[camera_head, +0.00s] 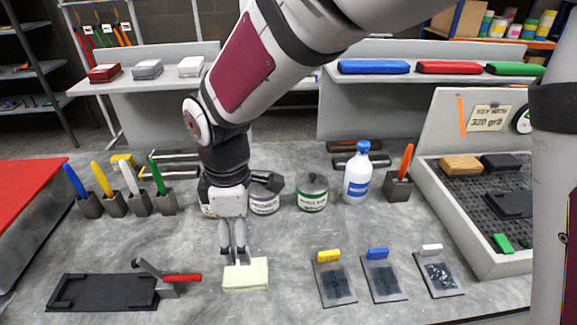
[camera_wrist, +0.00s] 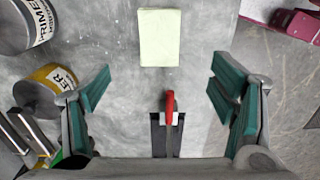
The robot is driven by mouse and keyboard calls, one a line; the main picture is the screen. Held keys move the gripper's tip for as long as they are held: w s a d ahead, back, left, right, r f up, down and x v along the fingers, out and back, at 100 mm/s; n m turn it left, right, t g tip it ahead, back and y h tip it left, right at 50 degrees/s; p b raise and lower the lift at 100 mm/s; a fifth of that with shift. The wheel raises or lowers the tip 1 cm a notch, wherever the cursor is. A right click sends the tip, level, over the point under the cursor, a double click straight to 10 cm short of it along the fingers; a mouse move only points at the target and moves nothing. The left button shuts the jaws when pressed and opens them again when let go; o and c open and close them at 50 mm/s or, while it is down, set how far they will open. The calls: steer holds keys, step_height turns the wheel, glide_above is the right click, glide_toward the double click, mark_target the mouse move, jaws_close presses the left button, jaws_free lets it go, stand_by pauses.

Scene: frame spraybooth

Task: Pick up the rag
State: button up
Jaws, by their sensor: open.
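The rag (camera_head: 246,277) is a pale yellow-green folded cloth lying flat on the grey worktop, near the front middle in the head view. It also shows whole at the top centre of the wrist view (camera_wrist: 159,37). My gripper (camera_head: 236,258) points down just above the rag's back edge in the head view. In the wrist view my gripper (camera_wrist: 160,90) has its green-padded fingers wide apart, with nothing between the pads. The rag appears beyond the fingertips there. I cannot tell the exact height of the fingertips above it.
A red-handled tool (camera_head: 180,278) and a black plate (camera_head: 100,292) lie left of the rag. Sanding pouches (camera_head: 334,280) lie to its right. Cans (camera_head: 312,196) and a white bottle (camera_head: 358,178) stand behind. Bare worktop surrounds the rag.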

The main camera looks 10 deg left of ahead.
glide_above(245, 271)
steer(key=f, duration=0.8)
steer(key=shift+d, duration=0.2)
steer(key=shift+a+f+p, duration=0.15)
steer(key=shift+f+p, duration=0.5)
steer(key=shift+f, duration=2.15)
steer(key=c, duration=1.1)
